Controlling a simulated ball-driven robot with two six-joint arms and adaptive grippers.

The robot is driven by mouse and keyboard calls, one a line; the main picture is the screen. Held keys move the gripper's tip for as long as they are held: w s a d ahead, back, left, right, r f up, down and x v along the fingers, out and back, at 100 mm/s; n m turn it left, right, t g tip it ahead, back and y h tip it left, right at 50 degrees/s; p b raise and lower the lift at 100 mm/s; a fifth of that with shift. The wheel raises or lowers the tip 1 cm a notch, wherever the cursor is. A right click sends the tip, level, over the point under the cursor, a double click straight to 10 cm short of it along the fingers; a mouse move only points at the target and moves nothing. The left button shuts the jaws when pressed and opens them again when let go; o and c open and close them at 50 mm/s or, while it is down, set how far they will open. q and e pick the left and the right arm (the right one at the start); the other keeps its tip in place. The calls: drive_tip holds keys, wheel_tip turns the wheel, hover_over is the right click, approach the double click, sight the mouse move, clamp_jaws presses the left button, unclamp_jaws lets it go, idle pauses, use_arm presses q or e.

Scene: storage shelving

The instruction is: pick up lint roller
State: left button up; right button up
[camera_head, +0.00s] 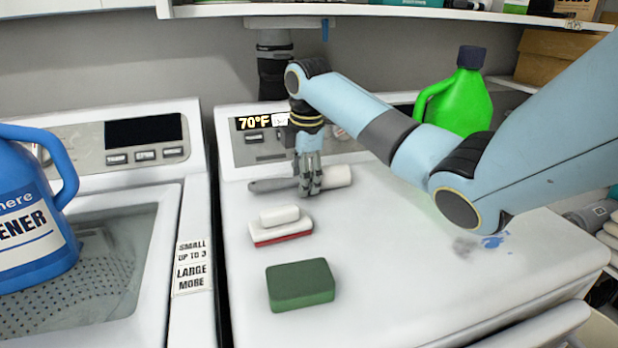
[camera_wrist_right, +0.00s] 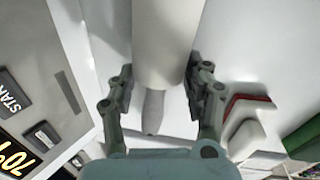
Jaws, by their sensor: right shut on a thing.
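The lint roller, with a white roll (camera_head: 338,176) and a grey handle (camera_head: 270,185), lies sideways near the back of the right-hand white machine. My right gripper (camera_head: 310,188) points down over it and is shut on it, about where roll and handle meet. In the right wrist view the white roll (camera_wrist_right: 165,40) runs between the two fingers (camera_wrist_right: 162,100), with the grey handle (camera_wrist_right: 153,112) beyond. I cannot tell whether the roller is off the surface. My left gripper is not in view.
A red-and-white brush (camera_head: 280,233) and a green sponge (camera_head: 300,285) lie in front of the roller. A green jug (camera_head: 462,105) stands behind my right arm. A blue jug (camera_head: 30,215) stands on the left machine. A shelf (camera_head: 380,12) runs overhead.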

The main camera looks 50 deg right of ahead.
wheel_tip(320, 180, up, 4)
drive_tip(key=shift+r, duration=0.2)
drive_tip(key=s+r, duration=0.6)
drive_tip(key=s, duration=0.5)
drive_tip(key=shift+s+r, duration=0.3)
